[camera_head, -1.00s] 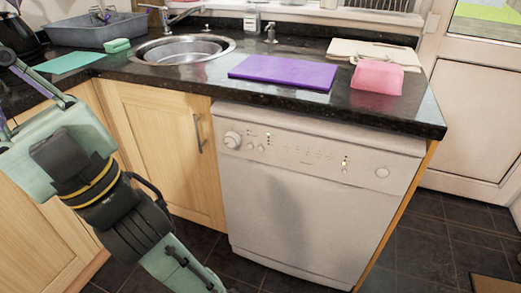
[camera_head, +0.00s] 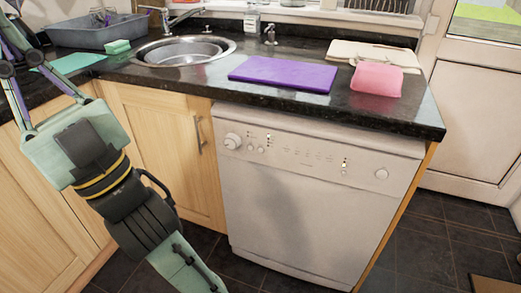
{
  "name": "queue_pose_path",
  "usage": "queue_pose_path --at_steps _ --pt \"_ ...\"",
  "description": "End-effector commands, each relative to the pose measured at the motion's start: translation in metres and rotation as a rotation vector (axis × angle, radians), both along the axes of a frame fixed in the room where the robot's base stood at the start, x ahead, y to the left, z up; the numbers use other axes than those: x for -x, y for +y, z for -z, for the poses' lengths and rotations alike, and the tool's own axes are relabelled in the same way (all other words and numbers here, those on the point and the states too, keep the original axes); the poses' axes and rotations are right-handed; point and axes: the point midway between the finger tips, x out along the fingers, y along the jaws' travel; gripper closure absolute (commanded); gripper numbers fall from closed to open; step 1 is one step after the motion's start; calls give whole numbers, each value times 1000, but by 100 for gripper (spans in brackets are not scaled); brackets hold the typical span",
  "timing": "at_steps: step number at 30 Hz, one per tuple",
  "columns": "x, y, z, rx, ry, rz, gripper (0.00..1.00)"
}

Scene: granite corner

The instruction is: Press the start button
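A white dishwasher (camera_head: 300,215) stands under the counter. Its control panel has a large round knob (camera_head: 232,141) at the left, two small round buttons (camera_head: 256,148) beside it, and a round button (camera_head: 381,174) at the right end. Small indicator marks lie between them; no label is legible, so I cannot tell which is the start button. My gripper (camera_head: 18,58) is at the upper left, over the counter's left part and well away from the panel. Its two finger linkages point up, and the tips are partly cut off or unclear.
The dark counter (camera_head: 420,112) overhangs the dishwasher. A sink (camera_head: 182,50) is behind. The floor before the dishwasher looks clear.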

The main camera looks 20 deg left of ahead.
Motion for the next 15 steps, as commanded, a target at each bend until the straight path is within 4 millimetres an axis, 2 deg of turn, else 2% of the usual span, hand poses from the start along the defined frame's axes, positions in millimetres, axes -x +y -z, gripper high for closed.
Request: queue_pose_path --at_steps 4,8,15 --pt "-59 25 17 130 198 -79 100" --pt "-114 44 47 232 417 -163 100" --pt "-205 55 125 335 864 -300 100"
